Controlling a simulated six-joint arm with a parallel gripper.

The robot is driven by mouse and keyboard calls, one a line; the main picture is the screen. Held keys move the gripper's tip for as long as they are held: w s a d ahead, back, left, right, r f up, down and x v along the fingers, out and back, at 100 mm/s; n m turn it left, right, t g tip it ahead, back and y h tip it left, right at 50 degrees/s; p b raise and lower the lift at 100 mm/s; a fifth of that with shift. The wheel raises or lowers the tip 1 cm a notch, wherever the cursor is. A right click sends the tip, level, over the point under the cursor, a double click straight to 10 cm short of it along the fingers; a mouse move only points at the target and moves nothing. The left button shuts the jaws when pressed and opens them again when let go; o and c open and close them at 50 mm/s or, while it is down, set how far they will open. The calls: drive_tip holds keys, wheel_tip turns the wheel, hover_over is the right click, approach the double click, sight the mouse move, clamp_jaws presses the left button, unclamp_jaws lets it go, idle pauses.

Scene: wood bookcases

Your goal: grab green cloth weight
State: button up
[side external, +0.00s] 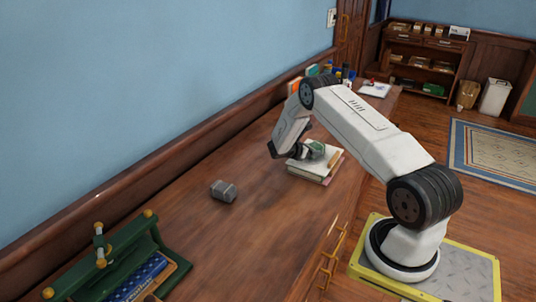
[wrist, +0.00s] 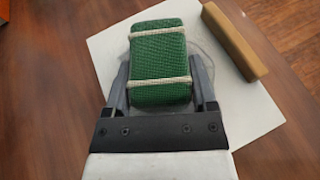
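The green cloth weight (wrist: 158,62) is a woven green block with two pale cords around it. In the wrist view it lies between the two fingers of my gripper (wrist: 160,82), one finger close along each side. Whether the fingers press on it cannot be told. A white book or sheet (wrist: 245,110) shows beneath it. In the side view my gripper (side external: 298,151) is low at the small stack of books (side external: 318,170), and a small greenish patch (side external: 316,149) shows beside the fingers, partly hidden.
A wooden block (wrist: 235,40) lies at the right of the white surface in the wrist view. A grey block (side external: 223,191) sits on the wooden desk (side external: 240,240). A green rack (side external: 110,255) stands at the near left. Books and bottles (side external: 335,75) stand at the far end.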

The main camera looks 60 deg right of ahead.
clamp_jaws()
drive_tip(key=shift+r, duration=0.1)
drive_tip(key=shift+r, duration=0.15)
drive_tip(key=shift+r, duration=0.85)
drive_tip(key=s+a+r, duration=0.9)
drive_tip(key=s+r, duration=0.1)
drive_tip(key=r, duration=0.1)
drive_tip(key=shift+s+a, duration=0.15)
drive_tip(key=shift+a, duration=0.05)
